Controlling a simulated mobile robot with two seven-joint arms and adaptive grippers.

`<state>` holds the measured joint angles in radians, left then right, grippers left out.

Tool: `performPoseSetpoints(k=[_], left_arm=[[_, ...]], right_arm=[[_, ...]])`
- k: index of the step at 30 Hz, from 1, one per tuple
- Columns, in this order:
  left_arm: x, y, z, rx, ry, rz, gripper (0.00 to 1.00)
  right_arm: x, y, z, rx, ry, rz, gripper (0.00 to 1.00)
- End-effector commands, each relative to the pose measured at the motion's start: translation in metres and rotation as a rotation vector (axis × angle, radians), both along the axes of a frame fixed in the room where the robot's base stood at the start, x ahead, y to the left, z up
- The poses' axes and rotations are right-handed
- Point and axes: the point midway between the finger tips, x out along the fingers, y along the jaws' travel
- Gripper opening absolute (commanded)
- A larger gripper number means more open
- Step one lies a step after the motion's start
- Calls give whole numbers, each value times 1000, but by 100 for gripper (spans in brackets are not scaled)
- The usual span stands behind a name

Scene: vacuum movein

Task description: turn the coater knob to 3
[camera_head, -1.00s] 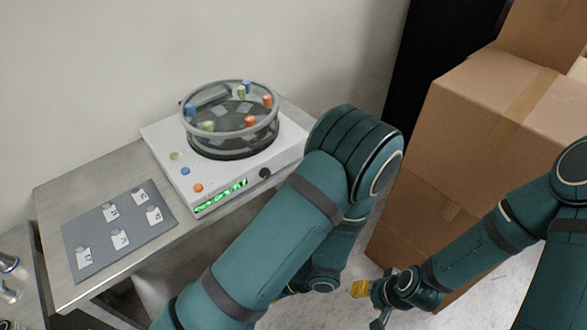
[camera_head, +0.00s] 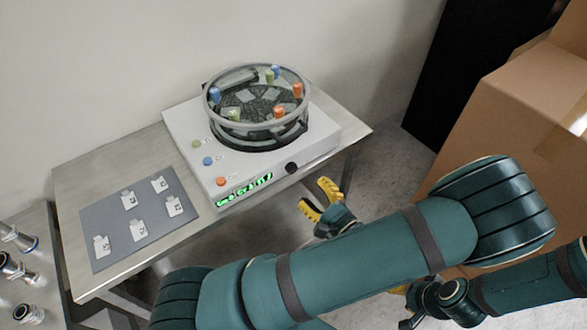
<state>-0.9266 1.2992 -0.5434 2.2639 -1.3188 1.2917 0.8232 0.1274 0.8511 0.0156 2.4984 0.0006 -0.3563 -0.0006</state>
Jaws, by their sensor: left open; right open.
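The coater (camera_head: 186,128) is a white box with a round clear-walled chamber on top, standing on a metal table. Its black knob (camera_head: 291,168) is on the front face, right of the green lit display (camera_head: 243,189). The knob's setting is too small to read. My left gripper (camera_head: 318,200), with yellow fingers, is open and empty, below and to the right of the knob, apart from it. My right gripper (camera_head: 398,290) is mostly hidden behind my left arm; only a bit of yellow shows at the bottom right.
The metal table (camera_head: 110,165) carries a grey plate (camera_head: 112,243) with several small labelled pieces. Metal fittings (camera_head: 15,268) stand at the far left. A cardboard box (camera_head: 500,130) is at the right. Floor shows between table and box.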

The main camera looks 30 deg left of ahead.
Motion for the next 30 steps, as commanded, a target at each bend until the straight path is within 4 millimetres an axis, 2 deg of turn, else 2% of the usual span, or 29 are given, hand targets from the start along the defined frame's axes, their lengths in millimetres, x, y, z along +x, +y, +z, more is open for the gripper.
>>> performPoseSetpoints(k=[6, 12, 18, 27, 28, 30], left_arm=[[16, 42, -1, 0, 1, 6, 48], [28, 70, -1, 0, 1, 4, 48], [34, 84, -1, -2, 1, 2, 48], [35, 86, 0, -2, 2, 1, 48], [35, 86, 0, -2, 2, 1, 50], [35, 85, 0, -2, 2, 1, 26]], right_arm=[[1, 0, -7, 0, -3, 0, 47], [2, 0, -11, -1, -6, -1, 47], [3, 0, -13, -1, -7, -2, 47], [3, 0, -13, -1, -7, -2, 47], [3, 0, -13, -1, -7, -2, 47], [3, 0, -13, -1, -7, -2, 47]])
